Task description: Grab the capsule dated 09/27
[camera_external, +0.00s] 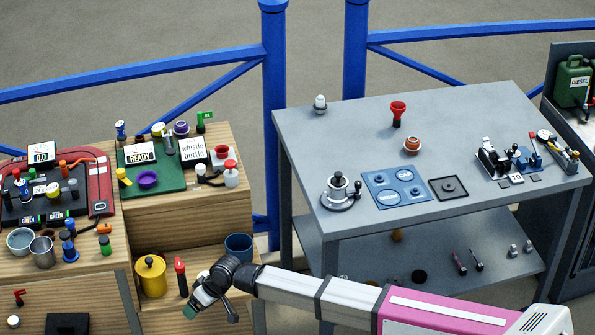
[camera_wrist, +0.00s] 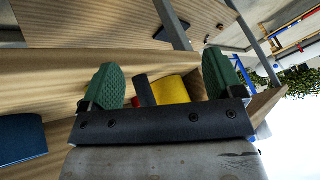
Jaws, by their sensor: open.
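I cannot pick out a capsule dated 09/27; no such date is readable in either view. Small cylinders, some with green ends (camera_external: 33,220), lie on the left wooden bench, but their print is too small to read as a date. My gripper (camera_external: 189,312) is low in front of the bench's recessed lower shelf. In the wrist view my gripper (camera_wrist: 165,82) is open, its two green fingers apart with nothing held. Beyond the fingers show a yellow pot (camera_wrist: 172,89) and a red-and-dark cylinder (camera_wrist: 144,92).
The yellow pot (camera_external: 151,276), a red-topped dark cylinder (camera_external: 182,278) and a blue cup (camera_external: 239,247) stand on the lower shelf near my gripper. Crowded bench tops (camera_external: 160,205) lie above.

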